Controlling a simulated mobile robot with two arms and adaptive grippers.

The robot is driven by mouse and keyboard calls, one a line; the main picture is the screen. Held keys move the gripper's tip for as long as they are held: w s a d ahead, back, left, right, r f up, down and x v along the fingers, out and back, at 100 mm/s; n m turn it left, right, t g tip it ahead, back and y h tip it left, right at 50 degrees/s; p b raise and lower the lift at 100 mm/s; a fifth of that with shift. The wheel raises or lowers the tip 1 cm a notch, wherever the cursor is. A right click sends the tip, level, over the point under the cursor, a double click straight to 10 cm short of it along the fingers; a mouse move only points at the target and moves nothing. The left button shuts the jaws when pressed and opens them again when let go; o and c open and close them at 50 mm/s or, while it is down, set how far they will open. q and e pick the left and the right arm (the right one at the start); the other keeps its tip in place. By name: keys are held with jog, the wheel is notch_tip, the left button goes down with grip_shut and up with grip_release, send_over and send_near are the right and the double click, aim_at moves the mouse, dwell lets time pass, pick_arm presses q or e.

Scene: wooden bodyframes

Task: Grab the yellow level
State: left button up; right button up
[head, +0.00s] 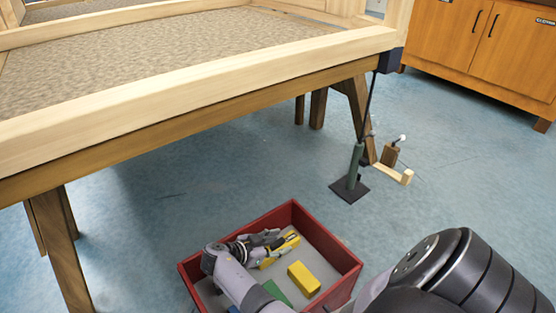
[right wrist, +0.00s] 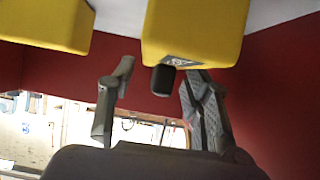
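Two yellow objects lie in a red-walled box (head: 345,290). One is a plain yellow block (head: 303,278); the other, a yellow piece (head: 291,240) by the far wall, is partly covered by my right gripper (head: 272,242). I cannot tell surely which is the level. In the right wrist view, a yellow object (right wrist: 195,30) with a small grey label lies just beyond the fingertips of my right gripper (right wrist: 155,82). Another yellow object (right wrist: 45,25) is at the upper left. My left gripper is not in view.
A green piece (head: 277,292) and a blue piece (head: 232,309) also lie in the box. A wooden frame (head: 200,75) on trestles stands behind it. A dark stand (head: 350,187) is on the blue floor beyond the box. Wooden cabinets (head: 480,45) are at upper right.

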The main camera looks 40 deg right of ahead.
grip_shut()
dwell(0.3)
jog(key=shift+r, duration=0.1)
